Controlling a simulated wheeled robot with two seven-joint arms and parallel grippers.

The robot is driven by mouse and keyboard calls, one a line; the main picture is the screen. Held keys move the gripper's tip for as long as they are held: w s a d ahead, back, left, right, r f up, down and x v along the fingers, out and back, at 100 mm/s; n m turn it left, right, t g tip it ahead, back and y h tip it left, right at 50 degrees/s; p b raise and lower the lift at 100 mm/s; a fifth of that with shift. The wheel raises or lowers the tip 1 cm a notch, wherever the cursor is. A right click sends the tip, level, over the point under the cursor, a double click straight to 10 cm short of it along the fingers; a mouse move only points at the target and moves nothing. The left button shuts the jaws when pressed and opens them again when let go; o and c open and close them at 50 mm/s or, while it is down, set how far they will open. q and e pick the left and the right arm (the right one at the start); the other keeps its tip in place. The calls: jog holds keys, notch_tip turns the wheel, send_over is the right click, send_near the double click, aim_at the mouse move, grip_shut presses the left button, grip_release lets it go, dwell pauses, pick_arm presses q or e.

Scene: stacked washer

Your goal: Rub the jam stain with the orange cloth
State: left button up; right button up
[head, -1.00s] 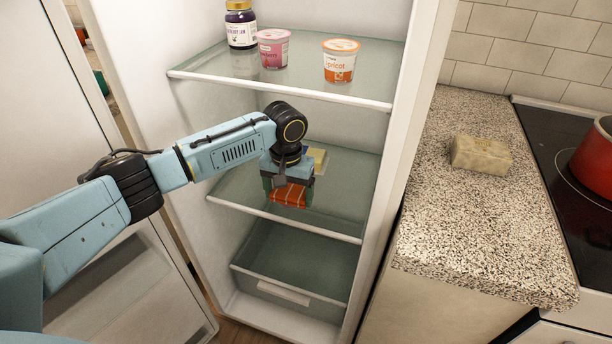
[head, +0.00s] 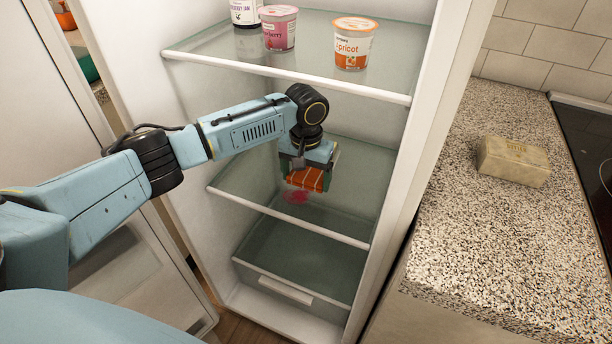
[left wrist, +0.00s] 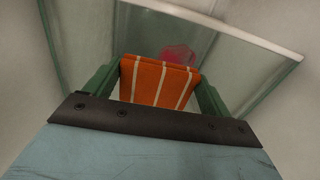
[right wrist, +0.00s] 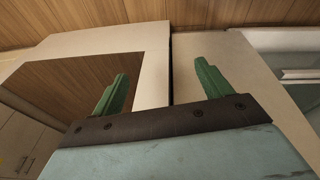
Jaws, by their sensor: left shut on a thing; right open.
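The orange cloth (head: 306,179) with pale stripes is held folded between the green fingers of my left gripper (head: 308,174), inside the open fridge over the middle glass shelf (head: 345,225). It also shows in the left wrist view (left wrist: 158,82). The jam stain (head: 297,196) is a pinkish-red patch on that shelf, just below and left of the cloth in the head view. In the left wrist view the stain (left wrist: 178,54) shows just beyond the cloth's edge. Whether the cloth touches the shelf I cannot tell. My right gripper (right wrist: 158,85) is open and empty, seen only in its own wrist view.
The upper shelf (head: 250,62) holds a jam jar (head: 246,12), a pink tub (head: 280,28) and an apricot tub (head: 353,44). A drawer (head: 285,290) lies below. A beige block (head: 513,161) rests on the speckled counter (head: 470,230). The open fridge door (head: 60,130) stands left.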

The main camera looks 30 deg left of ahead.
aim_at(306, 188)
pick_arm(q)
notch_tip(306, 188, down, 4)
jog(key=b, duration=0.4)
jog(key=shift+r, duration=0.15)
jog(key=shift+f+b, duration=0.2)
jog(key=shift+b, duration=0.35)
pick_arm(e)
jog(key=a+r, duration=0.4)
jog(key=r, duration=0.9)
jog(key=shift+s+a+r+t+y, duration=0.15)
jog(key=shift+a+r+t+y, duration=0.05)
jog(key=shift+t+y, duration=0.2)
pick_arm(q)
jog(key=shift+f, duration=1)
jog(key=shift+a+r+p, duration=0.2)
jog(key=shift+a+p, duration=0.6)
jog(key=shift+p, duration=0.2)
jog(key=shift+s+a+p, duration=0.1)
jog(key=shift+a+p, duration=0.4)
jog(key=shift+a, duration=0.25)
jog(key=shift+s+a+f+p, duration=0.15)
jog(key=shift+a+p, duration=0.45)
jog(key=shift+a, duration=0.45)
jog(key=shift+a+f+p, duration=0.1)
jog(key=shift+a+p, duration=0.5)
jog(key=shift+a, duration=0.45)
pick_arm(e)
jog(key=shift+r, duration=2.65)
